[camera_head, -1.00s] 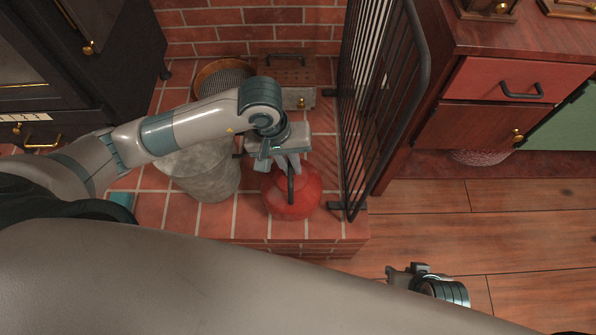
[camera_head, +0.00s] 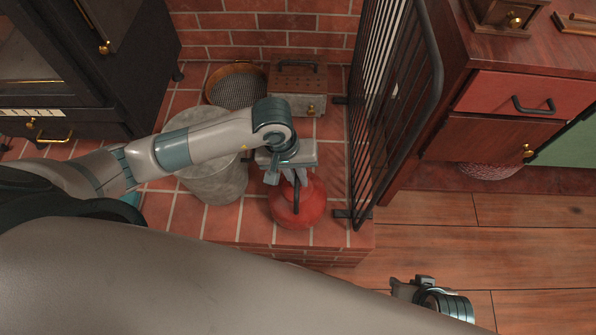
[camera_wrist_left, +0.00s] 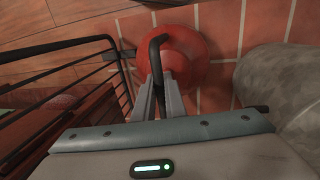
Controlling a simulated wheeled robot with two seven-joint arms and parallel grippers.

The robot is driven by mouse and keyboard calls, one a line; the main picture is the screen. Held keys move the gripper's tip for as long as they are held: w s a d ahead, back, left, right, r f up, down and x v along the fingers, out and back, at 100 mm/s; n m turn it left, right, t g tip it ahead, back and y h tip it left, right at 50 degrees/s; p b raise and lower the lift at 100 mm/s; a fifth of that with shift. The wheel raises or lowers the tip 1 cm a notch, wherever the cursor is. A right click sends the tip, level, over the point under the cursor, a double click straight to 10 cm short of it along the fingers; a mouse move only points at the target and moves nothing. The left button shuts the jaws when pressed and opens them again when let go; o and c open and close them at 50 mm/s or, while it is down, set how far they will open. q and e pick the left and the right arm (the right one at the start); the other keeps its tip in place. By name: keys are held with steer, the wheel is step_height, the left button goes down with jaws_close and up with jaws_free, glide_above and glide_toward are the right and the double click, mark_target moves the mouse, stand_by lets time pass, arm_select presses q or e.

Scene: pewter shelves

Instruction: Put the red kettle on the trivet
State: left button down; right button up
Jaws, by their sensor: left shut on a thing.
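The red kettle (camera_head: 300,210) stands on the red-tiled hearth near its front right corner, upright with a dark arched handle. In the left wrist view the kettle (camera_wrist_left: 190,60) shows beyond the fingers. My left gripper (camera_head: 293,177) reaches down from above and is shut on the kettle's handle (camera_wrist_left: 155,55). My right gripper (camera_head: 400,287) is low at the right over the wooden floor, partly behind my own body; its jaws are too small to read. I cannot make out a trivet in either view.
A grey bucket (camera_head: 215,185) stands left of the kettle. A copper-rimmed mesh pan (camera_head: 235,85) and a handled metal box (camera_head: 297,85) are behind. A black fire screen (camera_head: 385,110) stands close at the right, before a drawer cabinet (camera_head: 520,90). A black stove (camera_head: 90,75) is at the left.

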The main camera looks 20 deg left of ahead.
stand_by(0.4)
arm_select(q)
steer(key=c, duration=1.8)
jaws_free()
steer(key=r, duration=0.4)
steer(key=a+r, duration=0.1)
steer(key=r, duration=0.3)
steer(key=a+r, duration=0.1)
steer(key=r, duration=0.2)
steer(key=shift+s+a+r, duration=0.15)
steer(key=shift+s+r, duration=0.2)
steer(key=shift+r, duration=0.05)
